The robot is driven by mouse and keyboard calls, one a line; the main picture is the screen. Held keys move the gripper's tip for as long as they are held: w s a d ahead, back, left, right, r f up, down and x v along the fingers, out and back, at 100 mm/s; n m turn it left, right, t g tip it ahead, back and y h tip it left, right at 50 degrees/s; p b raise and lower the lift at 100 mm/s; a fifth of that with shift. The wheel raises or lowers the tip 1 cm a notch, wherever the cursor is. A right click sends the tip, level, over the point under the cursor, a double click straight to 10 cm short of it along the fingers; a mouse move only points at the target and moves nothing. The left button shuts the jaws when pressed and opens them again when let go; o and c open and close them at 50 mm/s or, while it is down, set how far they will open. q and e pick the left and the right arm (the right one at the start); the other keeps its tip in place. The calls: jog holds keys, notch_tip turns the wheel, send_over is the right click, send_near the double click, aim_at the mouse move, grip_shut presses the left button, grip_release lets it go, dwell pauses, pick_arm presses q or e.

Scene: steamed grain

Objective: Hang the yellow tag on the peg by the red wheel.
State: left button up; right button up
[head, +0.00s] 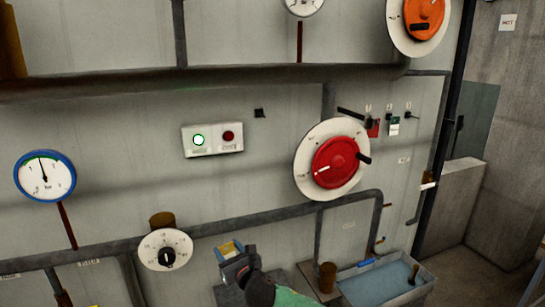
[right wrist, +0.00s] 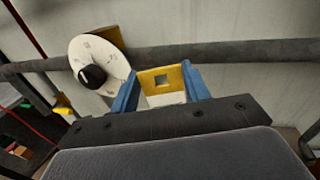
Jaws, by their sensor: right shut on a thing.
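The yellow tag (right wrist: 172,74), with a square hole in it and a pale lower part, is between the blue fingers of my right gripper (right wrist: 163,88), which is shut on it. In the head view the tag (head: 229,247) shows small at the lower middle, with my right gripper (head: 233,258) around it. The red wheel (head: 336,163) sits on a white disc, up and to the right of the gripper. Small pegs are above and right of the wheel: one bears a red tag (head: 373,128), one a white and green tag (head: 394,126), and the rightmost peg (head: 410,116) looks bare. My left gripper is out of view.
A white dial with a black knob (head: 166,257) is left of my right gripper; it also shows in the wrist view (right wrist: 93,75). A grey pipe (head: 290,218) runs between gripper and wheel. A lamp box (head: 212,140) is on the wall. A tray (head: 380,285) stands lower right.

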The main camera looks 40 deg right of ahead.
jog(key=w+d+r+h+p, duration=0.1)
jog(key=w+d+r+p, duration=0.1)
jog(key=d+r, duration=0.75)
jog(key=w+d+r+m+h+p, duration=0.15)
jog(key=d+r, duration=0.25)
jog(key=r, duration=1)
jog(key=w+d+r+n+h+p, duration=0.1)
jog(key=w+d+r+h, duration=0.1)
jog(key=d+r, duration=0.75)
jog(key=shift+m+g+y, duration=0.25)
jog(key=shift+g, duration=0.05)
jog(key=w, duration=0.3)
jog(key=w+r, duration=0.1)
jog(key=w, duration=0.4)
jog(key=shift+w+a+r+b, duration=0.1)
jog(key=shift+w+r+b, duration=0.15)
jog(key=shift+w+b, duration=0.1)
jog(key=shift+w+p, duration=0.3)
jog(key=shift+p, duration=0.05)
jog(key=shift+w+f+p, duration=0.1)
jog(key=shift+w+p, duration=0.05)
jog(key=shift+p, duration=0.2)
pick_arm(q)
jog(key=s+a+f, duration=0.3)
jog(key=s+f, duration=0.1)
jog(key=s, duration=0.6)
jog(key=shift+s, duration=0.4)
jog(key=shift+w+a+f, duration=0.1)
